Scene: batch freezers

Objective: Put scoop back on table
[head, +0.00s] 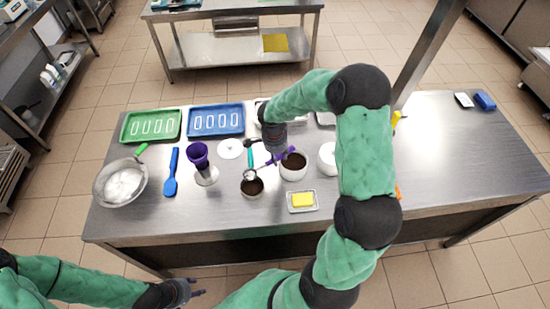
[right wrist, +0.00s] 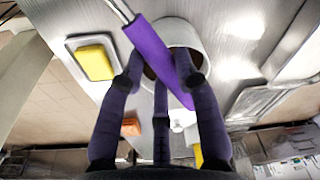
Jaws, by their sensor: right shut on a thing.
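The scoop has a purple handle (right wrist: 158,50) and a metal shaft, seen in the right wrist view. Whether the bowl touches the cup cannot be told. My left gripper (head: 192,289) is in front of the table's near edge, low, apart from everything; its finger opening is too small to tell.
A white bowl of dark powder (head: 293,166) stands just under the right gripper. The table's right part is largely clear.

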